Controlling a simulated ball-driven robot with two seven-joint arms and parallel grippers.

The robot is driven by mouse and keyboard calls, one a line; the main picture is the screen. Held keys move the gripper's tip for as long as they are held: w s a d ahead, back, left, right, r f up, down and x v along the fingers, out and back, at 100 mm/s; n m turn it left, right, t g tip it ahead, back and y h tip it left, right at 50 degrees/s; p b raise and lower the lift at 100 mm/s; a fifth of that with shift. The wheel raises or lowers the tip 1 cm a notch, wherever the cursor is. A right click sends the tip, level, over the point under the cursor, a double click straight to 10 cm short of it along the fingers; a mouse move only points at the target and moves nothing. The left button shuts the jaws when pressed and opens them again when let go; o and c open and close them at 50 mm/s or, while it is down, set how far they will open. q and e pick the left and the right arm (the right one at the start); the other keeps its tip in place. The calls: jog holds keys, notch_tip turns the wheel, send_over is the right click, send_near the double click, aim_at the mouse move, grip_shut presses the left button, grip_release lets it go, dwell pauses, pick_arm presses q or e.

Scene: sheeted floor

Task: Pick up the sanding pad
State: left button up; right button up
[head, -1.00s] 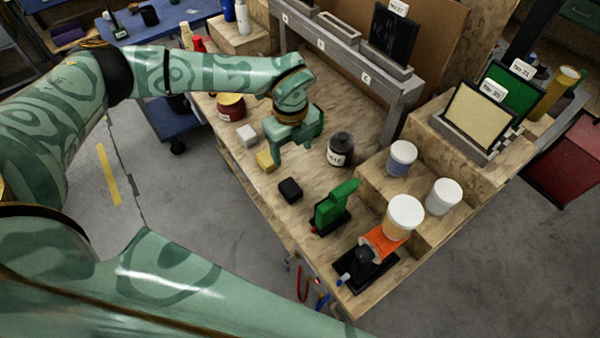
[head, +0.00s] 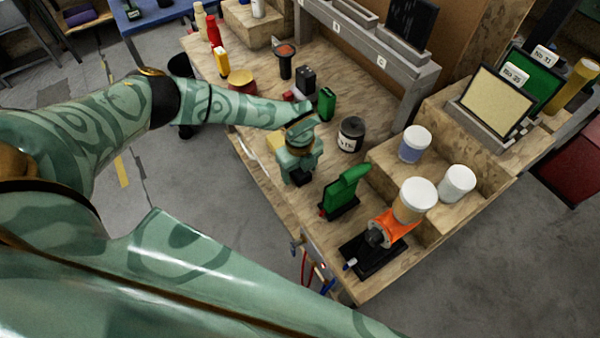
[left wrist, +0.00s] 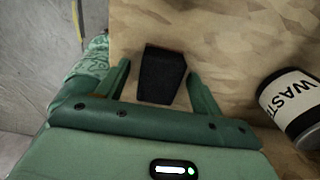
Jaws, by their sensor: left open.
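A small black block (left wrist: 161,76), which looks like the sanding pad, lies on the wooden bench top in the left wrist view. My left gripper (head: 297,181) points down over it and is open. In the left wrist view the two fingers of my left gripper (left wrist: 158,71) stand on either side of the block, with a gap at each side. In the head view the gripper mostly hides the block. My right gripper is not in view.
A dark bottle labelled WASTE (head: 350,134) stands right of the gripper. A green tool (head: 345,192) and an orange-and-black tool (head: 385,232) stand nearer the front corner. White-lidded jars (head: 415,145) stand at right.

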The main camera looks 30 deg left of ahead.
pick_arm(q)
jog(key=c, duration=1.1)
jog(key=shift+o, duration=0.2)
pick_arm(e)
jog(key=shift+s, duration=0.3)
